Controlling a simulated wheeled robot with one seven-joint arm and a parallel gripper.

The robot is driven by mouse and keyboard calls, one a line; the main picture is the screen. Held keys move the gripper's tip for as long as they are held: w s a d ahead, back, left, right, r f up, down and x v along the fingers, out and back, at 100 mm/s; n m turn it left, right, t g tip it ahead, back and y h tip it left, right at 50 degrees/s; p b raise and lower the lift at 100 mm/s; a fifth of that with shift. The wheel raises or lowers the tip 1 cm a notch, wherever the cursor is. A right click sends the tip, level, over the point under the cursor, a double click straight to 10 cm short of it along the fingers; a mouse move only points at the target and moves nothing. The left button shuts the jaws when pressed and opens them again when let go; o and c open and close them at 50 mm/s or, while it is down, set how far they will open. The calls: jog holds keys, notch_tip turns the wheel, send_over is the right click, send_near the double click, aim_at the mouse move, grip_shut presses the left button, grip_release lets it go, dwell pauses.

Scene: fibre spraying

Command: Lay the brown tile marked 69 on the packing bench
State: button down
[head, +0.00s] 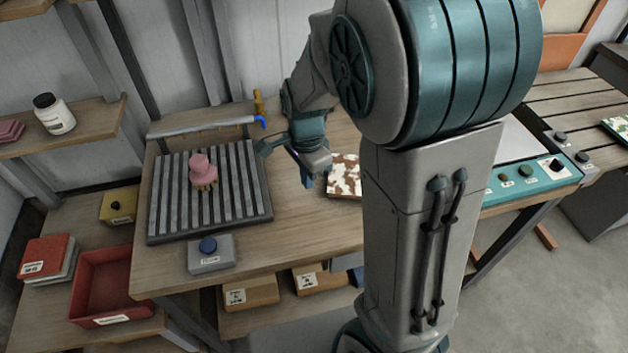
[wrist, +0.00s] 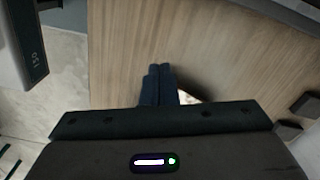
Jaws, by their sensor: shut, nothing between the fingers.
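A brown tile with white patches (head: 345,174) lies flat on the wooden bench (head: 290,218) in the head view, partly hidden behind my arm. No number is readable on it. My gripper (head: 306,183) is low over this bench, just left of the tile. In the wrist view my fingers (wrist: 158,72) are together and empty, pointing at the wood. A small pale patch beside them may be part of the tile; I cannot tell. No visible label tells which surface is the packing bench.
A slatted rack (head: 160,205) holds a pink object (head: 203,170) on the bench's left. A grey button box (head: 210,253) sits at its front edge. A teal control panel (head: 530,180) and slatted table (head: 575,98) are at right. A red bin (head: 105,285) stands lower left.

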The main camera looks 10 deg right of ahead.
aim_at(322, 203)
notch_tip(322, 203, down, 9)
jog(key=shift+r+b, duration=0.15)
jog(key=shift+b, duration=0.25)
jog(key=d, duration=0.1)
jog(key=w+d, duration=0.1)
jog(key=d, duration=0.1)
jog(key=shift+w+d, duration=0.15)
jog(key=shift+d, duration=0.25)
